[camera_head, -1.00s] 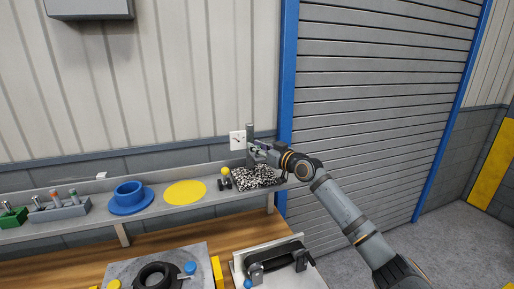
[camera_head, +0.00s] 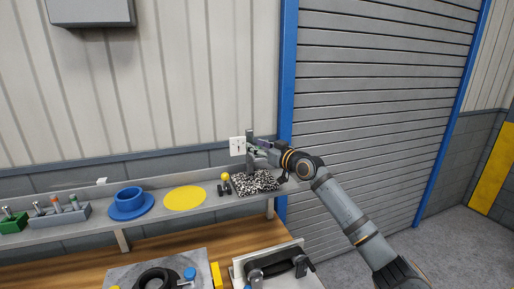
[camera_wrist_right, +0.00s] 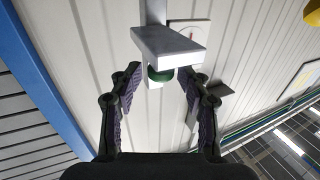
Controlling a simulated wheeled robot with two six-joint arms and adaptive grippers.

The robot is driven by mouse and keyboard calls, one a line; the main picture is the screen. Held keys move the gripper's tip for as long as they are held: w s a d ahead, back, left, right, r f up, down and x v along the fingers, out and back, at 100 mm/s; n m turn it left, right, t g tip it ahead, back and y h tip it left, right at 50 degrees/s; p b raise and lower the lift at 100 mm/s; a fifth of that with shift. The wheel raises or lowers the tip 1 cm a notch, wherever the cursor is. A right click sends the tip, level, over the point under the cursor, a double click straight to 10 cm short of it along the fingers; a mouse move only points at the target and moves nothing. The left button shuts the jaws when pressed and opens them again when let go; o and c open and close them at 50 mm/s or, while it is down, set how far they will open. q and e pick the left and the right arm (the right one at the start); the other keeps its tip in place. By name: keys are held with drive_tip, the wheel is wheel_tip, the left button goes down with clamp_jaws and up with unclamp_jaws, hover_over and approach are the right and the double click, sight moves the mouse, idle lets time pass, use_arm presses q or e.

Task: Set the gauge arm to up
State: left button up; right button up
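The gauge stand has a grey upright post (camera_head: 251,138) on a black-and-white speckled plate (camera_head: 256,182) at the right end of the shelf. My right gripper (camera_head: 260,146) is beside the post, and its fingers partly hide the gauge arm. In the right wrist view a grey block (camera_wrist_right: 168,45) crosses in front of the post, with a short green cylinder (camera_wrist_right: 160,74) against it. The open fingers of my right gripper (camera_wrist_right: 158,80) stand on both sides of the cylinder, with small gaps showing. I cannot tell the arm's setting. My left gripper is not in view.
A white wall plate (camera_head: 237,146) is behind the post. The shelf also holds a yellow disc (camera_head: 185,198), a blue flanged ring (camera_head: 129,203) and a yellow-topped piece (camera_head: 225,178). Below are a black ring (camera_head: 155,278) and a black handle (camera_head: 279,265). A shutter (camera_head: 380,100) stands right.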

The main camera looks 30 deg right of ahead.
drive_tip(key=shift+w+f, duration=0.15)
drive_tip(key=shift+w+r, duration=0.1)
drive_tip(key=shift+r, duration=0.15)
wheel_tip(320, 180, up, 10)
drive_tip(key=shift+f, duration=0.2)
drive_tip(key=shift+s, duration=0.2)
